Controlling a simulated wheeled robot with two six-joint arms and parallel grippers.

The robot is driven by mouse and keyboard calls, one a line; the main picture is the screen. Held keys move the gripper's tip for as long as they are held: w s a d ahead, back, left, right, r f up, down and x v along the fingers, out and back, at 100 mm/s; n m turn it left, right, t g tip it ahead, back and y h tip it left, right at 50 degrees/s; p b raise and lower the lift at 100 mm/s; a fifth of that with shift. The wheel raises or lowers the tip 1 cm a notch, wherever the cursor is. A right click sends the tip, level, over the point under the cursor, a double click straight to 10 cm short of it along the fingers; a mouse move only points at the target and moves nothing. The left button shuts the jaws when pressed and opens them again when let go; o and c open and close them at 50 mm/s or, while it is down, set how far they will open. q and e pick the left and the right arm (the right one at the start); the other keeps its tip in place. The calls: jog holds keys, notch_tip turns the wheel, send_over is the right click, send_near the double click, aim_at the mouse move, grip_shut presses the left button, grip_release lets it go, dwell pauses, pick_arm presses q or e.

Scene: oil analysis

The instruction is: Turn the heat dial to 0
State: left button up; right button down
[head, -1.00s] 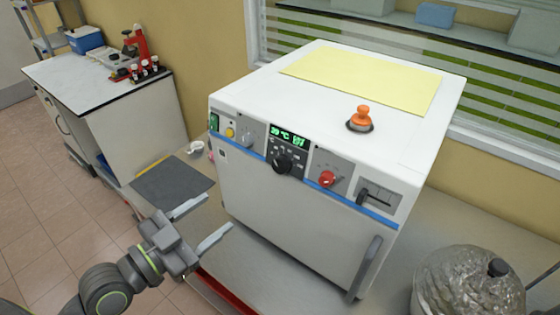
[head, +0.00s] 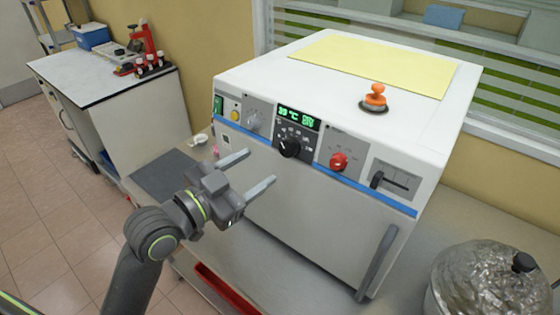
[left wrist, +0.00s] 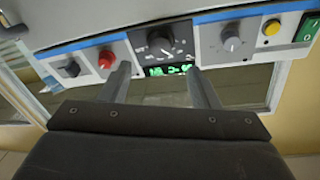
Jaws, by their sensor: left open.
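The white oven-like machine (head: 300,200) has a row of controls on its front. A black dial (head: 289,148) sits under a green-lit display (head: 297,117) reading about 39 °C. The black dial also shows in the left wrist view (left wrist: 160,43), between and beyond the fingertips. A red dial (head: 339,161) is to its right and a grey dial (head: 254,122) to its left; I cannot read which is labelled heat. My left gripper (head: 259,168) is open and empty, in front of the panel and apart from the dials. My right gripper is not in view.
A lever in a slot (head: 377,180) and a door handle (head: 377,262) are at the machine's right. An orange knob (head: 375,98) and yellow sheet (head: 375,62) are on top. A foil-covered vessel (head: 488,285) stands at lower right. A dark mat (head: 165,175) lies left.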

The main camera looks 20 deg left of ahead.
aim_at(285, 149)
pick_arm(q)
jog(key=b+x, duration=0.1)
jog(key=x, duration=0.5)
jog(key=shift+w+d+r, duration=0.1)
jog(key=shift+w+d, duration=0.05)
jog(key=shift+w, duration=0.15)
jog(key=shift+w+d, duration=0.25)
jog(key=shift+w, duration=0.3)
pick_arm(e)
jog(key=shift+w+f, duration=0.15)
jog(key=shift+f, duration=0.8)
pick_arm(q)
jog(key=shift+c, duration=0.4)
jog(key=c, duration=0.9)
